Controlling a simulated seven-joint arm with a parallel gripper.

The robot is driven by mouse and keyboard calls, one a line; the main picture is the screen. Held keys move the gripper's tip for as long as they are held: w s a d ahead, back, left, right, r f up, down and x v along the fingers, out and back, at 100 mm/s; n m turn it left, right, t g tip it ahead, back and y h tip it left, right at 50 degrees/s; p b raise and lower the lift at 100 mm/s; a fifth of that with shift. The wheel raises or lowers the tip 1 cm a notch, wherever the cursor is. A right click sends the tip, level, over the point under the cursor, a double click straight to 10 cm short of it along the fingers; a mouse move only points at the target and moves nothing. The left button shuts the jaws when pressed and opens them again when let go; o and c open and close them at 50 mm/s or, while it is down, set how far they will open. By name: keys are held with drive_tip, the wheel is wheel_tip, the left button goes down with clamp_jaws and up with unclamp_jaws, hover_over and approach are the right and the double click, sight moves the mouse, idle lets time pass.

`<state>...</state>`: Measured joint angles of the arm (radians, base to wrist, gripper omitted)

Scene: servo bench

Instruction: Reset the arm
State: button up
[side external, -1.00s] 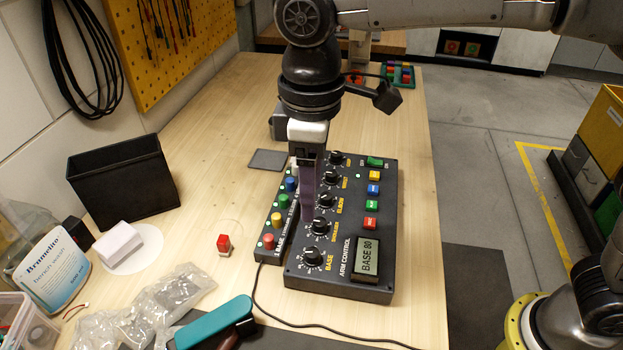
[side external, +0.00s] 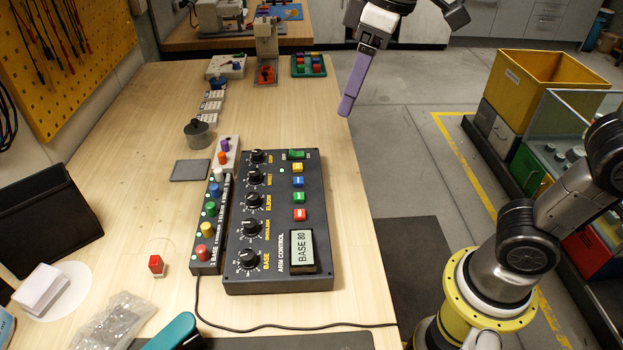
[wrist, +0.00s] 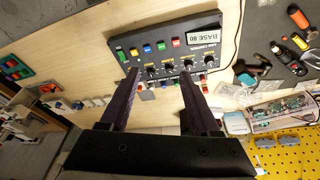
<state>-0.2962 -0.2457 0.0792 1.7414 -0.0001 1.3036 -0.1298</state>
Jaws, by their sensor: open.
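The black arm control box (side external: 277,220) lies on the wooden bench. It has a column of black knobs, a green switch (side external: 297,155), several coloured buttons and a display (side external: 301,250) reading BASE 80. A narrow strip (side external: 211,225) with coloured knobs stands along its left side. My gripper (side external: 345,108) hangs in the air beyond the box, toward the bench's right edge, touching nothing. The side view shows its purple finger edge-on. In the wrist view my gripper (wrist: 158,76) has two fingers spread apart with nothing between them; the control box (wrist: 165,48) shows beyond them.
A grey pad (side external: 190,170), a metal pot (side external: 197,133) and a small block with knobs (side external: 228,153) stand behind the strip. A red-topped piece (side external: 156,265) is at left. A black bin (side external: 45,220) is farther left. A cable crosses the front. Bare wood lies right of the box.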

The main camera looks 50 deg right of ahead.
drive_tip(key=s+d+f+m+t, duration=0.2)
drive_tip(key=s+d+f+m, duration=0.2)
drive_tip(key=s+d+f, duration=0.4)
drive_tip(key=s+f, duration=0.3)
drive_tip(key=s, duration=0.1)
drive_tip(key=shift+s+d+m+t+h, duration=0.2)
drive_tip(key=shift+d+m+t+h, duration=0.2)
drive_tip(key=shift+r, duration=0.1)
idle(1.9)
